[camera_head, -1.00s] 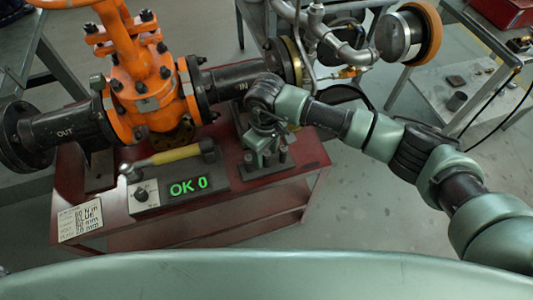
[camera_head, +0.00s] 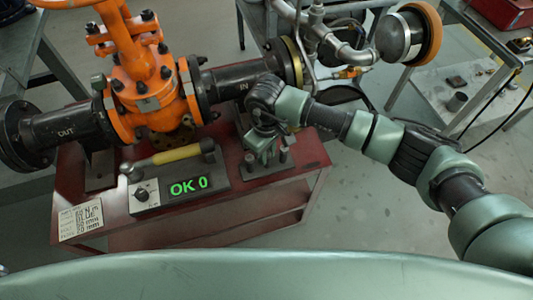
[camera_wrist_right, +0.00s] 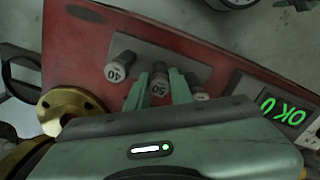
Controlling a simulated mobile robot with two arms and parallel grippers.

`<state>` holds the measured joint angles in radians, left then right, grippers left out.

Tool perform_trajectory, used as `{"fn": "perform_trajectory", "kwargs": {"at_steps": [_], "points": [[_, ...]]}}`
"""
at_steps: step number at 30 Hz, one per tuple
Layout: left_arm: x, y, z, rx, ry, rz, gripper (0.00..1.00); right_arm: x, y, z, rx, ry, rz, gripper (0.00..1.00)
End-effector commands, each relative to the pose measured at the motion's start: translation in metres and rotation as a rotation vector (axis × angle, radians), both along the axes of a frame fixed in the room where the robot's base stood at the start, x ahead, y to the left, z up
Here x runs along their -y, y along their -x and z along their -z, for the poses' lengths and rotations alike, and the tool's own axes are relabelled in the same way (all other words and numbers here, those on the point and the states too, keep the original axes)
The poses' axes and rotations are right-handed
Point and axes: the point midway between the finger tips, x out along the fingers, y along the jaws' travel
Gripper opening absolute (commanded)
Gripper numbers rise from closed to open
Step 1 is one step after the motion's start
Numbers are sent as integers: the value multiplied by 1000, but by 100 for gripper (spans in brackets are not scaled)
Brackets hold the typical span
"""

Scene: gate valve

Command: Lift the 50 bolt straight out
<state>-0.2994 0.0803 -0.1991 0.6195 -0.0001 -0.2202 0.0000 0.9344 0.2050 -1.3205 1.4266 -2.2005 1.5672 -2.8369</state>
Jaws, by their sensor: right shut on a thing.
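The 50 bolt (camera_wrist_right: 158,92) has a grey head marked 50 and shows in the right wrist view between the two green fingers. My right gripper (camera_wrist_right: 160,82) is shut on it. In the head view my right gripper (camera_head: 262,143) points down over the bolt rack (camera_head: 250,172), and the 50 bolt is mostly hidden there. I cannot tell how deep its shank sits in the rack. The 40 bolt (camera_wrist_right: 117,72) stands to the left in the wrist view. A third bolt (camera_wrist_right: 197,86) is to the right, partly behind a finger. My left gripper is not in view.
A label plate (camera_head: 80,221) lies front left.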

Motion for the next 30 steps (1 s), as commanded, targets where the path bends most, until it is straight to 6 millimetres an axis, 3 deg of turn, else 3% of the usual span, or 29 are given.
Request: {"fn": "perform_trajectory", "kwargs": {"at_steps": [2,8,24,30], "points": [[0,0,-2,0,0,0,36,2,3,-1,-8,6,0,0],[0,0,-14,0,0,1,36,2,1,-28,-3,5,0,0],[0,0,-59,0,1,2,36,0,0,-159,2,1,-1,0],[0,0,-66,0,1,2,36,0,0,-189,0,0,0,0]]}}
